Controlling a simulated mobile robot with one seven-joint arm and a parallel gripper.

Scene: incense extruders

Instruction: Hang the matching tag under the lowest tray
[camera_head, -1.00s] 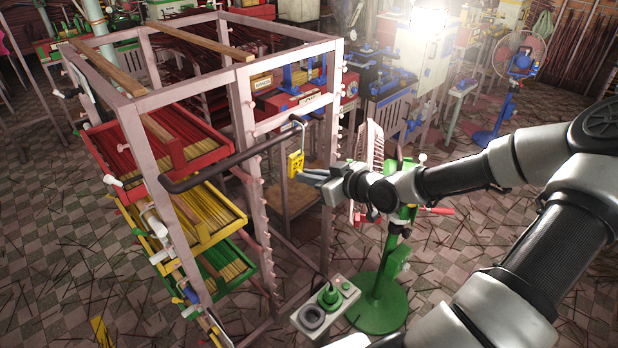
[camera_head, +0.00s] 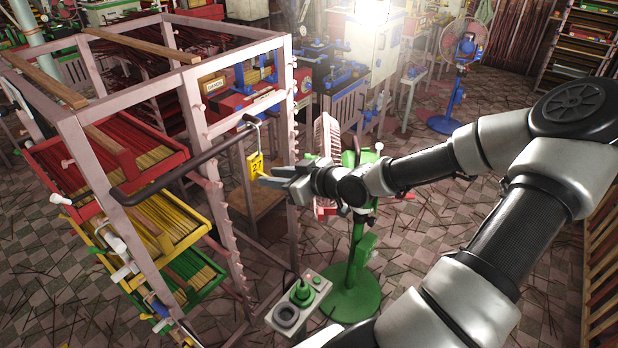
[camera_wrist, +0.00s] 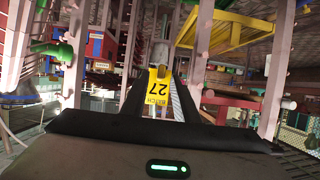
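A yellow tag (camera_head: 256,166) marked 27 hangs upright from a bent wire hook in the head view. In the wrist view the tag (camera_wrist: 159,88) reads BATCH 27, upside down. My gripper (camera_head: 269,178) is shut on the tag near its lower edge, in front of the rack's right side. In the wrist view its dark fingers (camera_wrist: 159,96) stand on both sides of the tag. The lowest tray (camera_head: 202,281) is green, low in the rack, left of and below my gripper. A yellow tray (camera_head: 172,226) and a red tray (camera_head: 110,160) sit above it.
The pinkish rack frame (camera_head: 196,130) has pegs on its posts and a dark handlebar (camera_head: 180,172) close to the tag. A green stand (camera_head: 352,287) and a control box (camera_head: 299,304) stand below my arm. A blue fan (camera_head: 455,75) stands farther back.

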